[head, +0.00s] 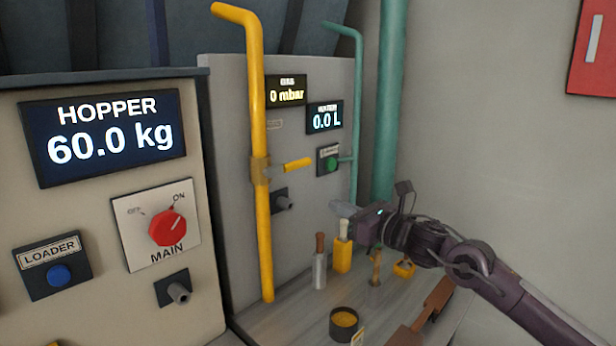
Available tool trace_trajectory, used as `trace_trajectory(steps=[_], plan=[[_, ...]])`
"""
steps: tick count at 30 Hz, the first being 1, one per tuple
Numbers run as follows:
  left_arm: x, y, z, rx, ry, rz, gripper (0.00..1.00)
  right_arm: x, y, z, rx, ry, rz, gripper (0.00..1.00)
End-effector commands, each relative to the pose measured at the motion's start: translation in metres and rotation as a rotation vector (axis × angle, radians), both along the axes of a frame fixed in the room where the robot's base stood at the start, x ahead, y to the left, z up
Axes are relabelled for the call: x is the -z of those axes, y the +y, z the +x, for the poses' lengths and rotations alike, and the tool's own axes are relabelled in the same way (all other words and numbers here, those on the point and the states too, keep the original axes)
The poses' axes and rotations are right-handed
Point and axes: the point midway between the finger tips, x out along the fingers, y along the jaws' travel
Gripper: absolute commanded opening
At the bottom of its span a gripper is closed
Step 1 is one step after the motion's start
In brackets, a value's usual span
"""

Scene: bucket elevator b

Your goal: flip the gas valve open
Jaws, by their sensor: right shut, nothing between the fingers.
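The yellow gas pipe (260,215) runs upright in front of the grey panel. Its valve body (260,170) sits partway up the pipe. The yellow valve lever (297,164) sticks out to the right, crosswise to the pipe. The gas display (287,92) reads 0 mbar. My right gripper (338,208) comes in from the right, shut and empty. In the picture it is below and to the right of the lever, clear of it. My left gripper is not in view.
A green pipe (358,120) and a button box (328,160) with a green button are right of the lever. Below my right gripper, the bench (290,318) holds yellow- and metal-bodied tools and a round cup (344,323). The hopper cabinet (70,210) stands left.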

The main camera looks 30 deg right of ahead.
Motion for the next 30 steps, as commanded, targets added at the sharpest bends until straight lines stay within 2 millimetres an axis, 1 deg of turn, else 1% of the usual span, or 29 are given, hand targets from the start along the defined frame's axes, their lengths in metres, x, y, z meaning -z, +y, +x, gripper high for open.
trace_trajectory(steps=[1,7,11,20,21,24,30], plan=[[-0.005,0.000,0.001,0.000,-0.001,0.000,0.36,-0.005,0.001,0.004,0.000,-0.003,0.002,0.00],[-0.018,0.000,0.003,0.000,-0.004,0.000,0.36,-0.007,0.008,0.024,0.002,-0.003,0.006,0.00],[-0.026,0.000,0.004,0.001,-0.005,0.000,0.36,-0.008,0.015,0.039,-0.002,-0.004,0.003,0.00],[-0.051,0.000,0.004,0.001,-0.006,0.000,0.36,-0.011,0.032,0.087,-0.003,-0.002,0.005,0.00],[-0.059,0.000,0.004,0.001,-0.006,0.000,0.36,-0.023,0.031,0.086,-0.002,-0.004,0.001,0.00],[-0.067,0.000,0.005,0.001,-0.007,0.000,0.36,-0.034,0.032,0.088,-0.002,-0.001,0.000,0.00],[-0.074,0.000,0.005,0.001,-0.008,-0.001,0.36,-0.044,0.032,0.090,-0.001,0.000,-0.001,0.00]])
